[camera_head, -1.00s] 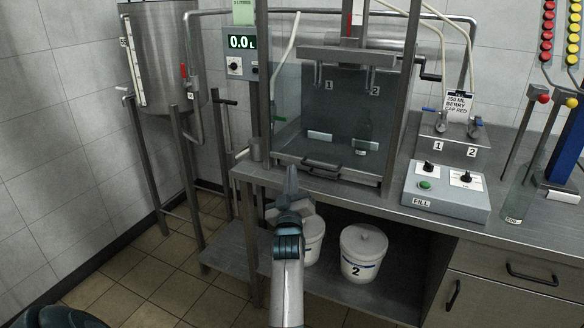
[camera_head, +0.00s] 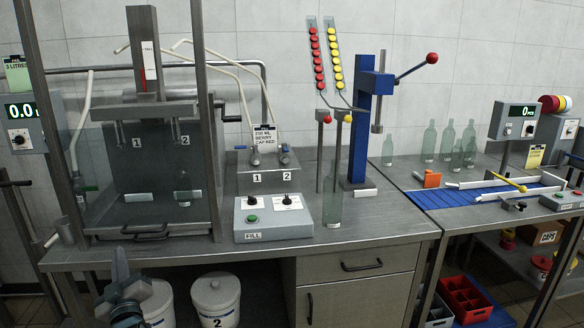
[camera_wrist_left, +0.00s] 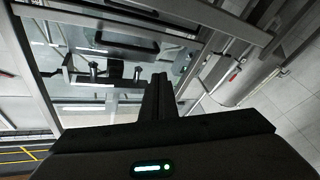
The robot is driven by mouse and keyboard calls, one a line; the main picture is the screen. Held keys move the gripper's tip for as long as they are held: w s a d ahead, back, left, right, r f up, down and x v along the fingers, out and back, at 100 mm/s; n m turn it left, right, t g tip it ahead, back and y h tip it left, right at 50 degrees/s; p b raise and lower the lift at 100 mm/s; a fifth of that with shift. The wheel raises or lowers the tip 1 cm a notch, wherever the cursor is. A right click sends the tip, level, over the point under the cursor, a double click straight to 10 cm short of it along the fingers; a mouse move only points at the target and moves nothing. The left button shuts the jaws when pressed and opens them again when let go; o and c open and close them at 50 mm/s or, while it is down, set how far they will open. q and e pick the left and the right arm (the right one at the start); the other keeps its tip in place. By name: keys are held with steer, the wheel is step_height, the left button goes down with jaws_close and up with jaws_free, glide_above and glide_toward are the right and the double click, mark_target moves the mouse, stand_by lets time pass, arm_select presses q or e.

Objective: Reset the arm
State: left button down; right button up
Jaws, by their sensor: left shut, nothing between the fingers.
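My left gripper (camera_head: 121,268) shows at the lower left of the head view, in front of the bench's front edge and below the filling cabinet. Its fingers are together and hold nothing. In the left wrist view the shut fingers (camera_wrist_left: 158,98) point toward the cabinet's frame and nozzles. My right gripper is in neither view.
The filling cabinet (camera_head: 150,214) stands on the steel bench (camera_head: 370,232), with the fill control box (camera_head: 273,219) and a glass bottle (camera_head: 333,208) to its right. A blue capping press (camera_head: 360,140) stands behind. White tubs (camera_head: 216,300) sit on the shelf below.

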arm_select(q)
steer(key=s+d+f+m+g+h, duration=0.25)
steer(key=d+f, duration=0.35)
steer(key=f, duration=0.6)
steer(key=s+d+f+m+g+h+p, duration=0.1)
steer(key=s+d+f+m+h, duration=0.25)
steer(key=d+f, duration=0.65)
steer(key=s+d+f+m+g+h, duration=0.1)
steer(key=s+d+f+m+h, duration=0.25)
steer(key=f, duration=1.15)
steer(key=s+d+f+m+g+h, duration=0.1)
steer(key=s+d+f+g, duration=0.1)
steer(key=s+f, duration=0.5)
steer(key=s+d+f+m+g+h, duration=0.1)
steer(key=s+d+f, duration=0.4)
steer(key=s, duration=0.9)
steer(key=s+d+f+m+g+h+p, duration=0.1)
steer(key=s+d+f+m+g, duration=0.2)
steer(key=s+f, duration=0.8)
steer(key=shift+s+d+f+g, duration=0.2)
steer(key=shift+d+g, duration=0.25)
steer(key=shift+g, duration=0.3)
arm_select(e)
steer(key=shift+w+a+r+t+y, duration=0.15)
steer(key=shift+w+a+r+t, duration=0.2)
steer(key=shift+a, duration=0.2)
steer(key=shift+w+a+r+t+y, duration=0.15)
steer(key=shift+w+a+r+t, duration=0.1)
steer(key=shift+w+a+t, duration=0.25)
